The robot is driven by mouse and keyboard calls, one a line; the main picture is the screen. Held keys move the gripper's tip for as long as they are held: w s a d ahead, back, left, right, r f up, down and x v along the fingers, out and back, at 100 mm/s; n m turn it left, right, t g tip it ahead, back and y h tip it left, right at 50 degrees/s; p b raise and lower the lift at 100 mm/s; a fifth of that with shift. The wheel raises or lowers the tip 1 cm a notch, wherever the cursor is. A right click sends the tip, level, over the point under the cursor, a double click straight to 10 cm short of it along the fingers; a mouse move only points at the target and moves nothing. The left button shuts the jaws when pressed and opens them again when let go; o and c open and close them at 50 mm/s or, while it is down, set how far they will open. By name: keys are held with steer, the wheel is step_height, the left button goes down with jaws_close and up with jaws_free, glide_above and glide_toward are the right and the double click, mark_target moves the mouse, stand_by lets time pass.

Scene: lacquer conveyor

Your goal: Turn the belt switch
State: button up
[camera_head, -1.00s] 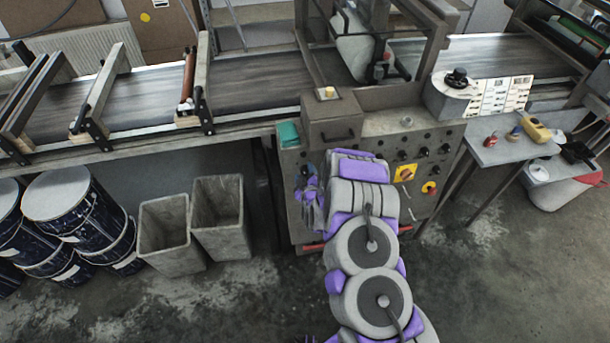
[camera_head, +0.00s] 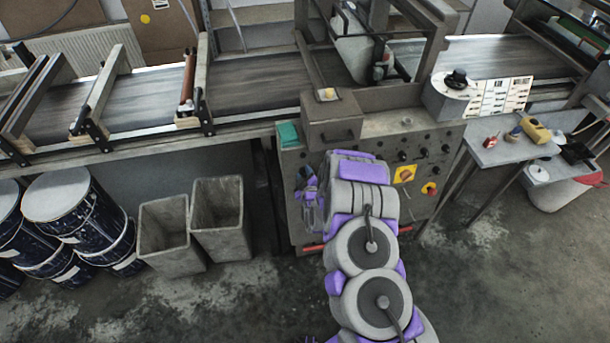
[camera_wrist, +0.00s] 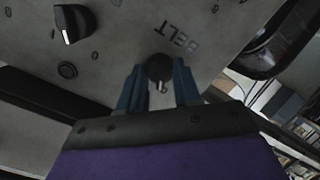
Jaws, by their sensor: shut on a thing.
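The control panel (camera_head: 400,205) stands in front of me below the conveyor. In the wrist view, the belt switch (camera_wrist: 158,68) is a round dark knob on the panel (camera_wrist: 130,35), beside the printed word BELT. My gripper (camera_wrist: 158,88) has its two blue-grey fingers on either side of this knob and is shut on it. In the head view my gripper (camera_head: 308,185) is at the left side of the panel, partly hidden by my own arm, and the belt switch is hidden or too small to make out there.
Another dark knob (camera_wrist: 72,24) with a pale pointer and a round button (camera_wrist: 67,70) sit close by on the panel. A bin (camera_head: 220,218) and drums (camera_head: 75,210) stand at left. A side table (camera_head: 500,150) is at right.

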steer(key=shift+s+f, duration=0.1)
steer(key=m+b, duration=0.1)
steer(key=m, duration=0.4)
steer(key=shift+d+f+y, duration=0.1)
steer(key=shift+f+y, duration=0.05)
steer(key=shift+y, duration=0.25)
steer(key=m+b, duration=0.2)
steer(key=m, duration=0.3)
steer(key=shift+d+m+y, duration=0.1)
steer(key=shift+m+y, duration=0.3)
steer(key=o, duration=1.1)
steer(key=shift+c, duration=0.2)
